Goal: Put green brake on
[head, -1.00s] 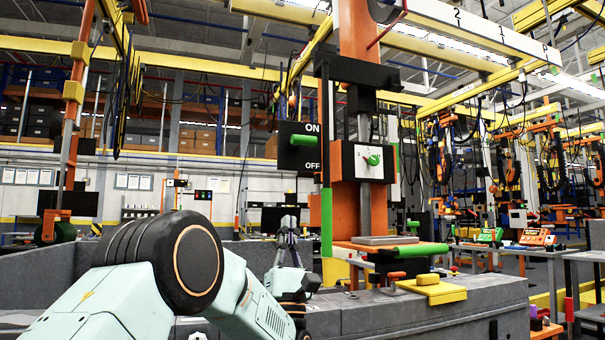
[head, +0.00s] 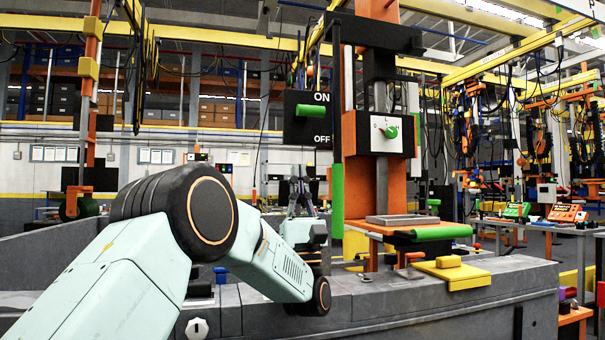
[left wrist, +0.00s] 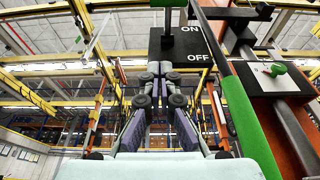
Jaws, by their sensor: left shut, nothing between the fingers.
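A dark ON/OFF panel (head: 308,134) hangs left of the orange machine, with ON above and OFF below. A green lever (head: 311,110) sticks out of it, nearer the ON label. In the left wrist view the panel (left wrist: 172,50) is at top centre, and a bit of green (left wrist: 168,3) shows at the top edge. My left gripper (head: 300,174) points up just below the panel, apart from it. In the left wrist view its fingers (left wrist: 159,72) are together and empty, overlapping the panel's lower left. My right gripper is not in view.
A vertical bar with a green grip (head: 337,200) hangs close right of my left gripper. The orange machine carries a green knob (head: 392,132) and a green horizontal handle (head: 440,232). A yellow block (head: 452,275) lies on the grey ledge (head: 400,298).

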